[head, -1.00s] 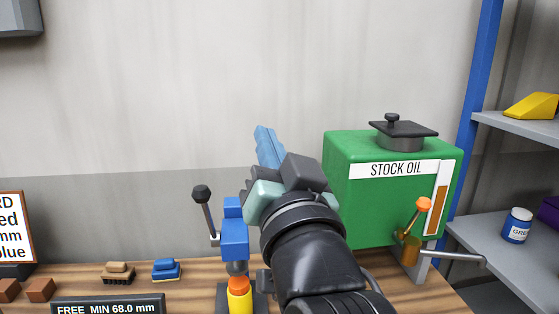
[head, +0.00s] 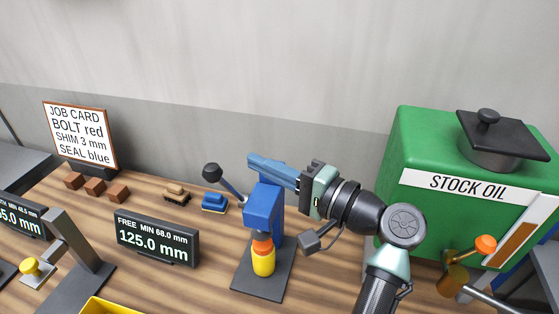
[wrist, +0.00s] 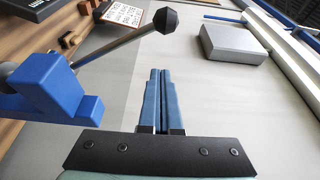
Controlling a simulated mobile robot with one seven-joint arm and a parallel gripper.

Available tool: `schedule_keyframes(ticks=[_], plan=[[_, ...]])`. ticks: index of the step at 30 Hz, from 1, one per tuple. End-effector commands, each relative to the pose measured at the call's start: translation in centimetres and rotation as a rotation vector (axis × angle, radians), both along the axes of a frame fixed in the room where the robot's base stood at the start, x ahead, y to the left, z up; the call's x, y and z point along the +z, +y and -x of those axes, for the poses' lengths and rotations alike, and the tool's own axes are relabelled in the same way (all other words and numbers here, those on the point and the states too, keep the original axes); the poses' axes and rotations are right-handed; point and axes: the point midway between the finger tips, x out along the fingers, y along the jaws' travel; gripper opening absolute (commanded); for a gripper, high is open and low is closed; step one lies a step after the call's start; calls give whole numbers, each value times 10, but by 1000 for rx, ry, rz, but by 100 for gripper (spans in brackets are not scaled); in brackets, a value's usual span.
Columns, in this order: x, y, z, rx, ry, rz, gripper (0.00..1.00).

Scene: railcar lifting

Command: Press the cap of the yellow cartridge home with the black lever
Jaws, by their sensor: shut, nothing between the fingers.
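The yellow cartridge (head: 263,263) stands upright on the dark base of the blue press (head: 263,208). Its orange cap (head: 262,246) sits on top, right under the press head. The black lever (head: 226,181) rises from the press to the upper left and ends in a dark knob; its rod and knob also show in the wrist view (wrist: 166,19). My gripper (head: 252,162) is shut and empty, its blue fingers pointing left above the press head. In the wrist view the fingertips (wrist: 161,72) lie together, below and apart from the knob.
A display reading 125.0 mm (head: 157,238) stands left of the press. The green stock oil tank (head: 420,220) stands at right. A job card (head: 80,135) stands at the back left.

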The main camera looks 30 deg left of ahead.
Motion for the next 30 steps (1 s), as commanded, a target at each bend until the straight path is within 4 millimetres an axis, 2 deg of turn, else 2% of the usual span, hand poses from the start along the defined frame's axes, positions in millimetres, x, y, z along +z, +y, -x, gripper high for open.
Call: schedule_keyframes(ticks=[1, 7, 12, 18, 30], plan=[[4, 13, 0, 4, 4, 2, 0], [4, 57, -5, 3, 2, 2, 0], [3, 46, 17, -3, 1, 2, 0], [1, 43, 31, -3, -1, 2, 0], [0, 42, 33, -3, -2, 1, 0]])
